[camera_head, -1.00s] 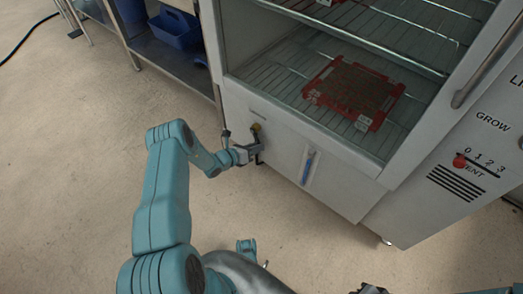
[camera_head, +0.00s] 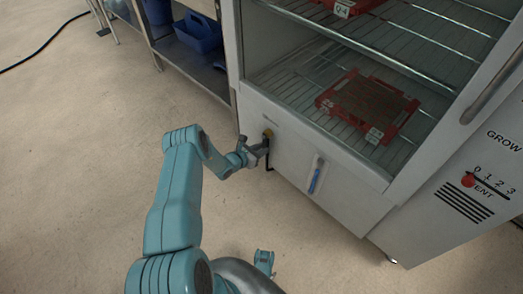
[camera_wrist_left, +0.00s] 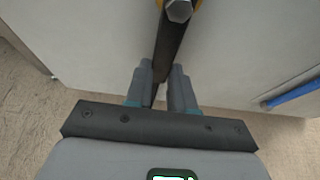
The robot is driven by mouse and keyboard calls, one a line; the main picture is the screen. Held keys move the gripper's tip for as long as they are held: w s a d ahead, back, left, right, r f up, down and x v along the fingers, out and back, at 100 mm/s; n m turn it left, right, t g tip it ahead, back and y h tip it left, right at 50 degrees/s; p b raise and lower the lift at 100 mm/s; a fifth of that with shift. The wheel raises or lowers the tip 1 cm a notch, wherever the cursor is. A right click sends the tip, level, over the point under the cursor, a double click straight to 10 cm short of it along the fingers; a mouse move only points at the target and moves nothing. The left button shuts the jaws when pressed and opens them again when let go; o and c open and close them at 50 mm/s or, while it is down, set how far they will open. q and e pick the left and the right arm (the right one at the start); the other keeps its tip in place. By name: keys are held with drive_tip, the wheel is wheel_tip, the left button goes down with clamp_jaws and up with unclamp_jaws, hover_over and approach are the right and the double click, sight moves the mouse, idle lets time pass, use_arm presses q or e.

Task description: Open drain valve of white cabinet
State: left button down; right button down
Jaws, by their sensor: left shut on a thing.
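The white cabinet (camera_head: 285,140) stands with its lower front panel facing me. The drain valve (camera_head: 268,133), with a yellow body, sits low at the left of that panel. My left gripper (camera_head: 262,150) is at the valve. In the left wrist view, the dark valve lever (camera_wrist_left: 173,42) runs down from a bolt head (camera_wrist_left: 179,11) on the yellow body. The left fingers (camera_wrist_left: 160,82) are shut on the lever's lower end. The gripper hides part of the valve in the head view.
A blue-marked gauge strip (camera_head: 316,175) is right of the valve. Red trays (camera_head: 370,105) lie on wire shelves above. A metal rack (camera_head: 185,60) with a blue bin (camera_head: 197,35) stands left. The floor (camera_head: 80,160) to the left is open.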

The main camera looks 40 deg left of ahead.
use_arm(q)
drive_tip(key=shift+a+r, duration=0.1)
drive_tip(key=c, duration=1)
unclamp_jaws()
drive_tip(key=shift+o, duration=0.2)
drive_tip(key=p+v, duration=0.6)
drive_tip(key=v, duration=1)
drive_tip(key=shift+s, duration=0.15)
